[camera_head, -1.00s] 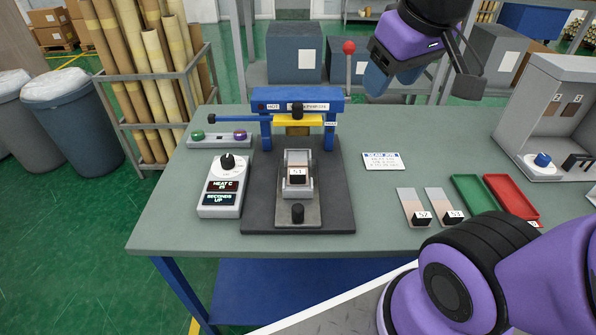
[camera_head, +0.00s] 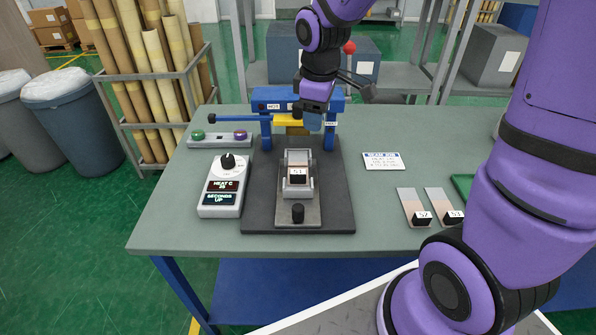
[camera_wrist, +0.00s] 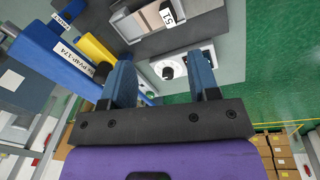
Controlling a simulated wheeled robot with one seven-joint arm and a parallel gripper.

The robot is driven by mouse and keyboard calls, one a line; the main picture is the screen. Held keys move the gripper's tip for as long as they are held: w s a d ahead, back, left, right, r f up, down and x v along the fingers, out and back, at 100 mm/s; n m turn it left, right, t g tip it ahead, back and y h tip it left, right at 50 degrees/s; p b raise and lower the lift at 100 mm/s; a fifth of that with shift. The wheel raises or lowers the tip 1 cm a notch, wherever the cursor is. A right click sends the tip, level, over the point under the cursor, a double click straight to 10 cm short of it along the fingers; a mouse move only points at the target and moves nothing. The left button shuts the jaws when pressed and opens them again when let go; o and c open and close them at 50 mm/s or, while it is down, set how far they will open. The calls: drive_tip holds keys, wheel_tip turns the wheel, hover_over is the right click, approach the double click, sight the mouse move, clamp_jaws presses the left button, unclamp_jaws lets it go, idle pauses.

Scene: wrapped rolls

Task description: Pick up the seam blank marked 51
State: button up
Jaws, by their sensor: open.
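The seam blank marked 51 (camera_head: 298,174) lies in the metal holder (camera_head: 298,208) on the dark base plate of the blue press (camera_head: 270,110). Its black tag with a white 51 label faces the front. In the wrist view the tag of blank 51 (camera_wrist: 172,15) shows at the top, beyond my fingers. My gripper (camera_head: 310,120) hangs above and behind the holder, by the press's top bar, apart from the blank. In the wrist view my gripper's two blue fingers (camera_wrist: 163,80) stand wide apart with nothing between them.
Two other blanks, marked 52 (camera_head: 415,208) and 53 (camera_head: 444,206), lie to the right on the table (camera_head: 390,130). A heat control box (camera_head: 224,185) stands left of the press. A card (camera_head: 383,161) lies right of it. The table's front left is clear.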

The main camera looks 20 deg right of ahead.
sight(298, 172)
drive_tip(key=w+f+n, duration=0.1)
drive_tip(key=f, duration=0.2)
drive_tip(key=w+a+f+n+g, duration=0.1)
drive_tip(key=f, duration=0.2)
drive_tip(key=w+a+f+n, duration=0.1)
drive_tip(key=f, duration=0.2)
drive_tip(key=shift+w+a+f, duration=0.1)
drive_tip(key=shift+w+f, duration=0.1)
drive_tip(key=shift+w, duration=0.2)
drive_tip(key=shift+n, duration=0.3)
drive_tip(key=shift+a+f, duration=0.15)
drive_tip(key=shift+f, duration=2.6)
drive_tip(key=shift+a+f, duration=0.1)
drive_tip(key=shift+f, duration=2.65)
drive_tip(key=c, duration=1)
